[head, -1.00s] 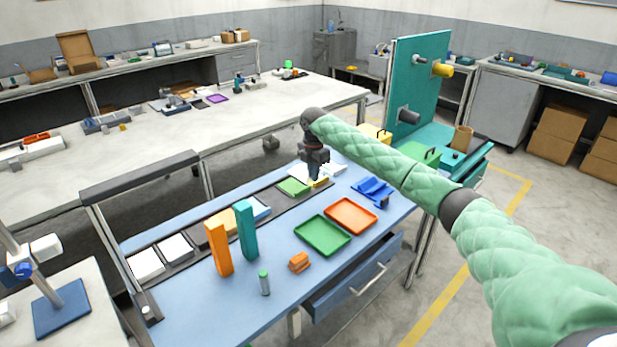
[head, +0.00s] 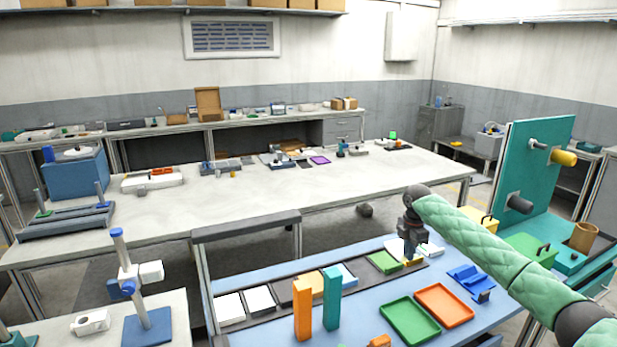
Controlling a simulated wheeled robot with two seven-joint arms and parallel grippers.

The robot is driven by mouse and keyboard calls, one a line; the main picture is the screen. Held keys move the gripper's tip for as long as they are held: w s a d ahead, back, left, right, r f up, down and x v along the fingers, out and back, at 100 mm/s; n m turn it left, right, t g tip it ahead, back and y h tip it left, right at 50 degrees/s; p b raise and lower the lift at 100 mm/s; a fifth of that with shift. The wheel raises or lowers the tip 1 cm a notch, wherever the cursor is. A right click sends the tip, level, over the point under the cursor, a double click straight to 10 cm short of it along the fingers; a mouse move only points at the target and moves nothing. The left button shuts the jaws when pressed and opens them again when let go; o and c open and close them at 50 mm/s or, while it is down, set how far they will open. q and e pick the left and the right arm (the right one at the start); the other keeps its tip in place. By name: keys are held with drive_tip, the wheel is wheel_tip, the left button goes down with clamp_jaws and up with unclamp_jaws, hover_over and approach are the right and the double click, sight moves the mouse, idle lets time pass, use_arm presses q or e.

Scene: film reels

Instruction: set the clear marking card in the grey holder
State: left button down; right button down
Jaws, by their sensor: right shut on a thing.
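My right gripper (head: 411,256) reaches in from the right and points down over the far right end of a dark strip (head: 285,299) on the blue table. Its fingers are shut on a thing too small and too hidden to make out. A small yellow piece (head: 413,263) shows right at the fingertips; I cannot tell whether it is touched. White pieces (head: 431,249) lie just beyond. I cannot pick out the clear marking card or a grey holder with certainty. My left gripper is not in view.
White plates (head: 229,309) and a green plate (head: 383,262) lie along the strip. Orange (head: 302,311) and teal (head: 332,299) blocks stand in front. Green (head: 410,319) and orange (head: 444,306) trays and a blue stand (head: 470,278) lie right. A teal panel (head: 535,175) rises at the right.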

drive_tip(key=m, duration=0.6)
drive_tip(key=shift+a+m, duration=0.15)
drive_tip(key=shift+m, duration=0.25)
drive_tip(key=m, duration=0.1)
drive_tip(key=a+m, duration=0.1)
drive_tip(key=r+m, duration=0.1)
drive_tip(key=shift+s+a+m, duration=0.25)
drive_tip(key=shift+a+m, duration=0.05)
drive_tip(key=shift+m, duration=0.1)
drive_tip(key=s+a+m, duration=1.1)
drive_tip(key=s+a, duration=0.2)
drive_tip(key=a, duration=0.2)
drive_tip(key=shift+n, duration=0.4)
drive_tip(key=s+f, duration=0.2)
drive_tip(key=s, duration=0.3)
drive_tip(key=s+f, duration=0.2)
drive_tip(key=s, duration=0.4)
drive_tip(key=s+f, duration=0.3)
drive_tip(key=s, duration=0.3)
drive_tip(key=shift+a+f, duration=0.1)
drive_tip(key=shift+a, duration=0.1)
